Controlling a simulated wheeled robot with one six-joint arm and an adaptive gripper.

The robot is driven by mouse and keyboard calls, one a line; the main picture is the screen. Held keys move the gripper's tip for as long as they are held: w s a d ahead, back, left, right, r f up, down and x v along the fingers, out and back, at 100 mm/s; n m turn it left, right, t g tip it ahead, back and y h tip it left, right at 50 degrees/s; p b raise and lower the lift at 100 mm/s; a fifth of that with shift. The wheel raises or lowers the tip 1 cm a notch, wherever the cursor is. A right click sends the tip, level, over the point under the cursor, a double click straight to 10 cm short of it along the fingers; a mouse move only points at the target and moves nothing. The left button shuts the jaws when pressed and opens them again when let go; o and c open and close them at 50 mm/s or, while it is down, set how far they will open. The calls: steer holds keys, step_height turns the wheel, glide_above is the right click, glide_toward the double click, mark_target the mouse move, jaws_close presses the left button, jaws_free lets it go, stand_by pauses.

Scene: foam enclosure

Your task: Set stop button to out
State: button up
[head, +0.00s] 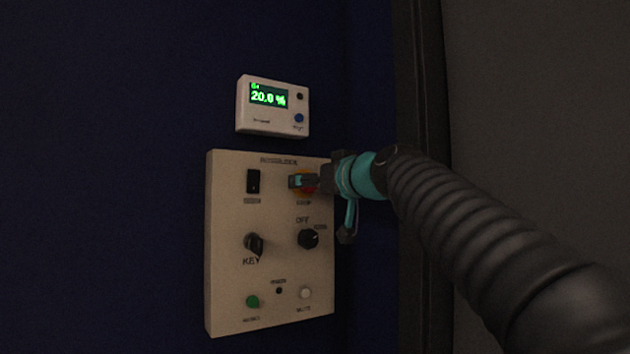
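The stop button (309,187) is red with a yellow surround, at the upper right of the beige control panel (228,275) in the head view. My gripper (298,181) is in front of it and covers most of it. The fingertips overlap the button's left part in the picture. I cannot tell whether the fingers touch or grip the button, or whether the button is in or out. The finger gap is too small and dark to make out.
The panel also has a black rocker switch (253,181), a key switch (254,243), a black knob (308,238), a green button (253,301) and a white button (305,293). A display box (272,106) reading 20.0 % hangs above. A dark vertical post (420,80) stands to the right.

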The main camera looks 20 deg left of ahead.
steer(key=shift+c, duration=0.3)
jaws_close()
steer(key=shift+b+v, duration=0.7)
steer(key=shift+v, duration=0.1)
steer(key=shift+o, duration=0.3)
jaws_free()
steer(key=shift+s, duration=0.1)
steer(key=v, duration=1.2)
